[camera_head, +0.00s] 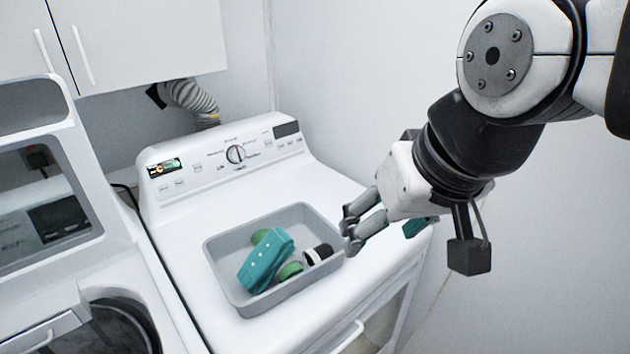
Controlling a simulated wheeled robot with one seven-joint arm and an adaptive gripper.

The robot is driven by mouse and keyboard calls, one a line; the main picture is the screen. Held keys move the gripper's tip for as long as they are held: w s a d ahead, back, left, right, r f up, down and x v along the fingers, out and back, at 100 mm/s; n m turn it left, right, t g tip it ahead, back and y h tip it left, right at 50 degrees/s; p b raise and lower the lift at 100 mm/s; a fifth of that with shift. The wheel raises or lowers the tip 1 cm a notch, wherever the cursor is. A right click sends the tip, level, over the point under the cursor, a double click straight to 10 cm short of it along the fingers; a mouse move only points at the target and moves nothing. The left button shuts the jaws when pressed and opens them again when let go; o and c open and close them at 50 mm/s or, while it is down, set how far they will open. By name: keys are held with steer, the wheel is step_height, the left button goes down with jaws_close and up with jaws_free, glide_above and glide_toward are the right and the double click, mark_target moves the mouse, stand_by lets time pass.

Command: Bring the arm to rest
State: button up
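My arm reaches in from the upper right. My gripper (350,229) hangs over the right part of the white dryer top, just right of the grey tray (222,272), with its fingers pointing left and down.
The tray holds a teal box-like item (265,262), green round items (289,271) and a black-and-white item (318,254). It stands on the dryer (180,222). A washer (105,262) stands left, a cabinet (150,38) hangs above. The wall (540,250) at right is bare.

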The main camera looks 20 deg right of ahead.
steer(key=shift+s+n, duration=0.45)
steer(key=shift+n, duration=0.15)
stand_by(1.0)
